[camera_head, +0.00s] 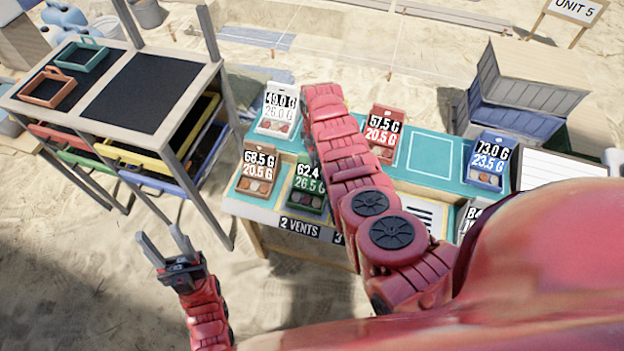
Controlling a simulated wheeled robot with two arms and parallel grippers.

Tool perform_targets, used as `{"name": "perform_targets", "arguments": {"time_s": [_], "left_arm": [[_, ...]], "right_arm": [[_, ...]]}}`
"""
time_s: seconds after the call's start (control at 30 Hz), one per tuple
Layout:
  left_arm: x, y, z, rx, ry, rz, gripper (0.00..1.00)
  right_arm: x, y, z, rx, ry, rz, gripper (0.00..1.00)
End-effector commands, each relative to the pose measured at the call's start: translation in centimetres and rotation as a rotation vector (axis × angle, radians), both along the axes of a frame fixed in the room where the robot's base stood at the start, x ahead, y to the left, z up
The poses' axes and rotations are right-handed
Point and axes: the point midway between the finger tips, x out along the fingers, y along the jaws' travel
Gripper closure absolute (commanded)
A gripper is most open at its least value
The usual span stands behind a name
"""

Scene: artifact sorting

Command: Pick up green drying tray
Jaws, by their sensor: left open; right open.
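A green block-like holder (307,187) with dark round pieces stands on the teal-topped table; a label reading 62.4 G and 26.5 G covers its upper part. A green tray edge (80,160) also shows low in the rack at left, mostly hidden under the rack top. I cannot tell which is the drying tray. My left gripper (158,232) is open and empty, in front of the rack and left of the table, apart from both green things. My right arm reaches across the table, just right of the green holder; its gripper is not visible.
The rack (182,98) holds red, yellow and blue trays below, with an orange tray (48,87) and a teal tray (82,54) on top. White, brown, red and blue holders stand on the table (440,190). Sand between rack and table is open.

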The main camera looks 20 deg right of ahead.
Motion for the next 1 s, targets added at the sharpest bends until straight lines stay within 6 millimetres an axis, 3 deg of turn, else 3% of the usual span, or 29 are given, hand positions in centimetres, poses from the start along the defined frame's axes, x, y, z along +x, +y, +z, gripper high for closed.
{"name": "perform_targets", "arguments": {"time_s": [0.03,0.2,0.53,0.87,1.0], "left_arm": [[0.0,0.0,-0.5,0.000,0.001,0.000,0.50],[0.0,0.0,-0.8,0.000,0.000,0.000,0.50],[0.0,0.0,-0.8,0.000,0.001,0.000,0.50],[0.0,0.0,-0.8,0.000,0.001,0.000,0.50],[0.0,0.0,-0.8,0.000,0.001,0.000,0.50]], "right_arm": [[-0.2,0.0,-0.9,0.003,0.009,-0.003,0.41],[-0.2,0.0,-1.9,0.001,0.005,-0.002,0.41],[-0.1,0.0,-2.0,0.001,0.003,0.000,0.41],[-0.1,0.0,-2.0,0.001,0.003,0.000,1.00],[-0.1,0.0,-2.0,0.001,0.003,0.000,1.00]]}}
